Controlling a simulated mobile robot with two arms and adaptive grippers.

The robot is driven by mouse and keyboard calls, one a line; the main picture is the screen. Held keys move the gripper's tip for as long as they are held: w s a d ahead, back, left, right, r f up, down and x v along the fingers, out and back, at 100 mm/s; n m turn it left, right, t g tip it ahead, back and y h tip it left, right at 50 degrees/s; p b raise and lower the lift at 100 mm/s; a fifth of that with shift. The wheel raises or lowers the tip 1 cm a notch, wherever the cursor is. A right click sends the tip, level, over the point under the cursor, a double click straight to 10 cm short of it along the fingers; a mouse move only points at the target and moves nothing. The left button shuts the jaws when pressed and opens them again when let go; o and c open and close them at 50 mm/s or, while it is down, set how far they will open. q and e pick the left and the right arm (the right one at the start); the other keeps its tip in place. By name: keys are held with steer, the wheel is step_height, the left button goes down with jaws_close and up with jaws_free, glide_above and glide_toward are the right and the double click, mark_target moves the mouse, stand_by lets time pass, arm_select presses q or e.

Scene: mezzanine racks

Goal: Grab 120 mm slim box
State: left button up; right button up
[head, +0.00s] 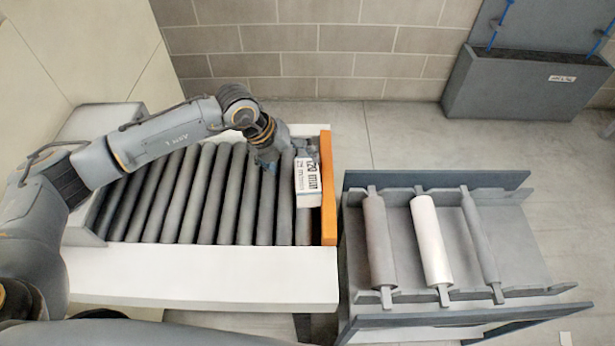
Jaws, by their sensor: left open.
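The slim box (308,197) is white with dark "120 mm" lettering. It lies at the right end of the roller conveyor, alongside the orange end stop. My left gripper (291,157) is open over the far end of the box, seen from above. The gripper partly hides that end. I cannot tell whether the fingers touch the box. My right gripper is not in view.
The conveyor's rollers (186,200) are bare to the left of the box. The orange stop (328,190) closes the right end. Beyond it, a grey rack (395,230) holds several rolls. A dark grey bin (520,90) stands by the back wall.

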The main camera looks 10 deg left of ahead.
mark_target(303, 175)
arm_select(q)
steer(key=shift+w+d+f, duration=0.1)
steer(key=shift+w+f, duration=0.05)
steer(key=shift+f, duration=0.15)
steer(key=shift+d+f+p, duration=0.35)
steer(key=shift+f+p, duration=0.25)
steer(key=shift+f, duration=0.05)
steer(key=shift+d+f+p, duration=0.35)
steer(key=shift+f+p, duration=0.25)
steer(key=shift+x, duration=1.05)
steer(key=shift+f, duration=0.15)
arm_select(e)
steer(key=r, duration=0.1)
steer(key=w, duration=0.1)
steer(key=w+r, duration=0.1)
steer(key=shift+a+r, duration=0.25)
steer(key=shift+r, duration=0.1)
arm_select(q)
steer(key=c, duration=1.5)
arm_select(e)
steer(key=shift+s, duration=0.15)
